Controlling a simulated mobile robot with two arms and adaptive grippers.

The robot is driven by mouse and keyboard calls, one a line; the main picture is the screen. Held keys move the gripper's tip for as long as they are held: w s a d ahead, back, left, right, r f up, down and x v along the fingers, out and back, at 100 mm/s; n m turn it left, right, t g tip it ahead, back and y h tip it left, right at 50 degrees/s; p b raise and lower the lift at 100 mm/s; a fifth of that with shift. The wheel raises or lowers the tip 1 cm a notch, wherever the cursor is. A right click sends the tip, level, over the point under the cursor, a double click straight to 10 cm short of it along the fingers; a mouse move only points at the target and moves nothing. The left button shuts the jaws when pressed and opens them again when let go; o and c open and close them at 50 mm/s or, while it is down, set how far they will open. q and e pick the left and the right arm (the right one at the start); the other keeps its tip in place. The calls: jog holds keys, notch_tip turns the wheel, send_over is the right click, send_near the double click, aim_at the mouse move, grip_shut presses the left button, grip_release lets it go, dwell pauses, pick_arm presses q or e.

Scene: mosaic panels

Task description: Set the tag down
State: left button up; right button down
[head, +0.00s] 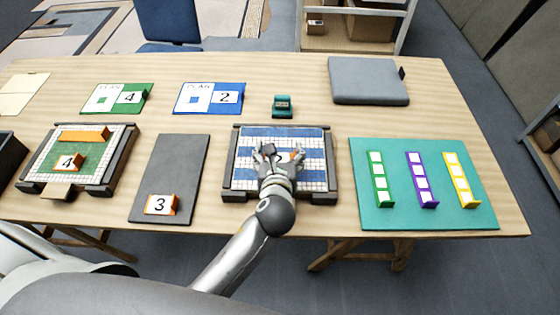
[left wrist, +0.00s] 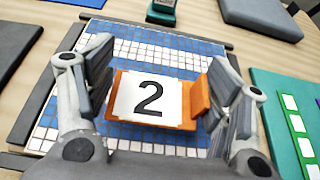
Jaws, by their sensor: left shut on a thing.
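My left gripper (head: 283,156) is over the blue-and-white mosaic panel (head: 250,180) at the middle of the table. In the left wrist view its two fingers stand on either side of an orange tag (left wrist: 118,98) with a white face and a black 2, and it is shut on this tag. The tag lies over the blue and white rows of the panel (left wrist: 140,47), its number facing the camera. Whether its underside touches the panel I cannot tell. In the head view the gripper mostly hides the tag. My right gripper is not in view.
A tag 3 (head: 160,204) stands on a dark grey mat (head: 178,165). A green panel (head: 92,148) at left bears a tag 4 (head: 68,162). Plan cards, a teal stamp-like object (head: 283,106), a grey pad (head: 368,80) and a teal mat (head: 398,212) with coloured strips surround the panel.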

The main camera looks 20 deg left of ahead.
aim_at(280, 160)
pick_arm(q)
jog(key=shift+w+d+f, duration=0.1)
jog(key=shift+w+f, duration=0.05)
jog(key=shift+f, duration=1.55)
jog(key=shift+f, duration=0.2)
jog(key=o, duration=0.7)
jog(key=shift+r, duration=0.15)
jog(key=v, duration=1.2)
